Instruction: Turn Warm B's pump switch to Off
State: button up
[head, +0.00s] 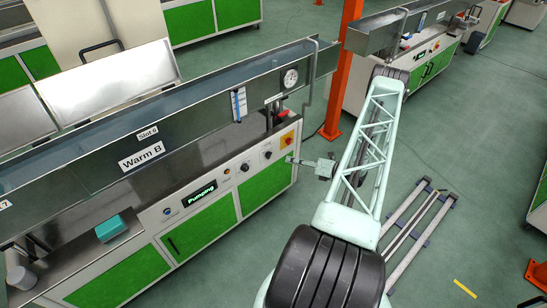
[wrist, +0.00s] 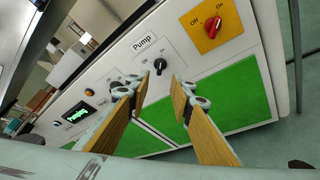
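The Warm B tank, with its white label (head: 142,157), stands on a white and green cabinet. Its pump switch is a small black knob (wrist: 160,65) under the "Pump" label (wrist: 144,42), with small Off and On marks above it. It also shows in the head view (head: 267,155). I cannot tell for sure which mark the knob points to. A display (head: 201,193) on the panel reads "Pumping". My gripper (wrist: 159,86) is open and empty. Its two wood-coloured fingers are spread in front of the panel, with the knob showing between and just beyond their tips, apparently untouched.
Other knobs and lights lie left on the panel. An orange post (head: 343,75) stands behind.

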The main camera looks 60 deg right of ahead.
aim_at(271, 155)
jog(key=shift+x, duration=6.2)
jog(key=shift+d, duration=0.1)
grip_shut()
